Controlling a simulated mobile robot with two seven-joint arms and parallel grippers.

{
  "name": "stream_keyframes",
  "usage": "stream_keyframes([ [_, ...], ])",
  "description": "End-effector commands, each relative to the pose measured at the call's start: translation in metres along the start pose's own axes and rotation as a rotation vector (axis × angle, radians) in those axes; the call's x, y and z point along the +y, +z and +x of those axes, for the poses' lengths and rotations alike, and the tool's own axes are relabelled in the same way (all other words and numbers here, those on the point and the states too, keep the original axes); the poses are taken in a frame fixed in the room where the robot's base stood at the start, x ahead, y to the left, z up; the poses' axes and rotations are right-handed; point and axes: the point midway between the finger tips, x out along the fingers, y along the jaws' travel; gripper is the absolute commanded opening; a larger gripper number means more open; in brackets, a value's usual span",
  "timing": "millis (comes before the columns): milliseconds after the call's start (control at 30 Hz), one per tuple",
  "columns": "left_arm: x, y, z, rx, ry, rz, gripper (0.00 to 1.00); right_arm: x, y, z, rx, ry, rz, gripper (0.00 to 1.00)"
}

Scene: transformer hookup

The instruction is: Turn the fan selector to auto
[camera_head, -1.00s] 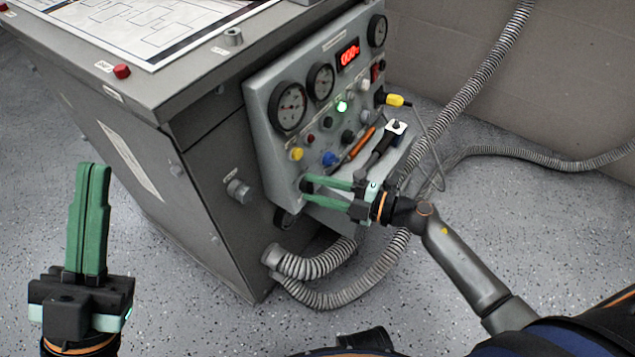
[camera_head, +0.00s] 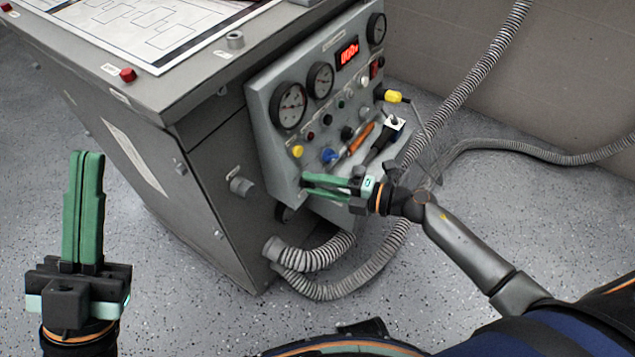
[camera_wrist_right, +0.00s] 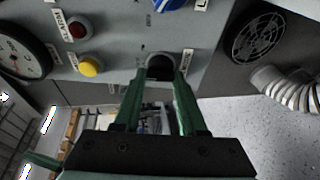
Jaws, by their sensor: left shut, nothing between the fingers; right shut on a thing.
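A black knob (camera_wrist_right: 160,67), apparently the fan selector, sits at the lower left corner of the sloped grey control panel (camera_head: 262,100), near a round fan grille (camera_wrist_right: 258,38). My right gripper (camera_head: 304,184) reaches the panel from the right. In the right wrist view its green fingers (camera_wrist_right: 160,85) are shut on the knob, one on each side. The fingers hide most of the knob in the head view, and its pointing direction cannot be read. My left gripper (camera_head: 84,155) is shut and empty, pointing up at the far left, away from the panel.
Corrugated hoses (camera_head: 318,252) run below.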

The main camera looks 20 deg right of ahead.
Motion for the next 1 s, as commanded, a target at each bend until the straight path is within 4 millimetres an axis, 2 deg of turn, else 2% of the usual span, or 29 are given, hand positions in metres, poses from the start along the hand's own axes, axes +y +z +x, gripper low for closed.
stream_keyframes([
  [167, 0.000, 0.000, 0.000, -0.001, 0.000, 0.000, 0.00, -0.001, 0.000, -0.001, 0.000, -0.002, 0.001, 0.00],
  [200, 0.000, 0.000, 0.000, -0.001, 0.000, -0.001, 0.00, -0.001, 0.000, -0.001, 0.000, -0.002, 0.001, 0.44],
  [433, 0.001, 0.000, 0.000, -0.001, 0.001, -0.003, 0.00, -0.001, 0.000, 0.000, 0.000, -0.001, 0.001, 0.70],
  [767, 0.001, -0.001, 0.001, -0.002, 0.003, -0.005, 0.00, 0.000, 0.000, -0.004, -0.001, -0.001, 0.002, 0.71],
  [867, 0.000, -0.003, 0.003, -0.001, 0.004, -0.002, 0.00, 0.000, 0.000, -0.017, -0.002, -0.003, 0.002, 0.71],
  [1000, -0.001, -0.007, 0.007, 0.001, 0.007, 0.008, 0.00, 0.000, 0.000, -0.046, -0.001, -0.006, 0.003, 0.71],
])
